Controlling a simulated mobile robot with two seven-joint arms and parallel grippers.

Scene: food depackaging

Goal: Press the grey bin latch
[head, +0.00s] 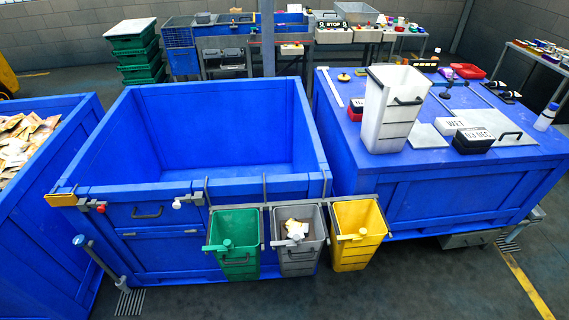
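The grey bin (299,262) hangs between a green bin (236,266) and a yellow bin (352,257) on a rail at the front of the large empty blue crate (165,191). A crumpled cream-coloured item (296,229) lies at the mouth of the grey bin. Neither of my grippers is in view, and nothing touches the bin.
A blue crate of packets (68,108) stands at the left. A blue-topped work surface (345,140) at the right holds a tall white container (391,112), labelled blocks and tools. Dark floor is open in front of the bins.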

